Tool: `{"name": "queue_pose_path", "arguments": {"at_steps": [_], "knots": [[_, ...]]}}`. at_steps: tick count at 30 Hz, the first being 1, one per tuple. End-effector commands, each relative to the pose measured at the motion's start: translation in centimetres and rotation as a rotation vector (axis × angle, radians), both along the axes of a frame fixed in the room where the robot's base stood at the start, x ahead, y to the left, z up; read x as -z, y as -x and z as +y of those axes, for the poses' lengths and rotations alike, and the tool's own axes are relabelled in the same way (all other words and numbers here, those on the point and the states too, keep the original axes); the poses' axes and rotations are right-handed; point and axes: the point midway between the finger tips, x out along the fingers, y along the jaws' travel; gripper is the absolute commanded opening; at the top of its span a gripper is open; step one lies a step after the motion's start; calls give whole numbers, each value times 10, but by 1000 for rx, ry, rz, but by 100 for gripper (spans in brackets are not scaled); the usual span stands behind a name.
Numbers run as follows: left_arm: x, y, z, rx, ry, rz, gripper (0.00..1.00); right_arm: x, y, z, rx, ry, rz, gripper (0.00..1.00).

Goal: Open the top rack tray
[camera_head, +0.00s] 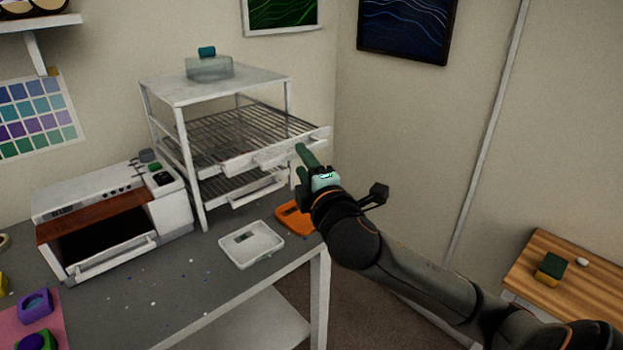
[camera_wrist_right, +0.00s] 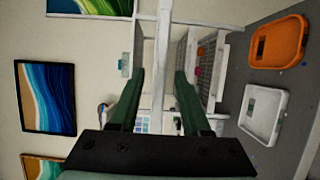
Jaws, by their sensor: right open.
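The white rack (camera_head: 190,160) stands at the back of the grey bench. Its top rack tray (camera_head: 240,128) is a wire shelf with a white front and handle (camera_head: 275,157), and it sticks out further than the lower tray (camera_head: 240,185). My right gripper (camera_head: 304,166) is at the right end of the top tray's front, with its green fingers pointing toward the rack. In the wrist view my right gripper (camera_wrist_right: 157,100) has its fingers wide apart with nothing held between them. Whether a finger touches the tray is unclear. My left gripper is out of view.
A clear container with a teal lid (camera_head: 209,67) sits on the rack. A white oven-like box (camera_head: 110,215) stands left. A white tray (camera_head: 251,245) and an orange tray (camera_head: 292,219) lie before the rack. A wooden-topped table (camera_head: 560,280) is at right.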

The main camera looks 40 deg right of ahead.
Motion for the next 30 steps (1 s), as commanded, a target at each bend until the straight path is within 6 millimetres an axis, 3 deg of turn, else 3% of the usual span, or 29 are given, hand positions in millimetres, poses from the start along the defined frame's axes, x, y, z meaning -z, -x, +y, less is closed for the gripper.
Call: {"name": "queue_pose_path", "arguments": {"at_steps": [3, 10, 30], "knots": [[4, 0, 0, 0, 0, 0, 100, 1, 21, 7, -3, 0, 0, 48], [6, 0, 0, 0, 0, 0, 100, 0, 42, 14, 0, 1, -2, 48], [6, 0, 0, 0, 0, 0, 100, 3, 45, 15, -3, -8, 6, 48]]}}
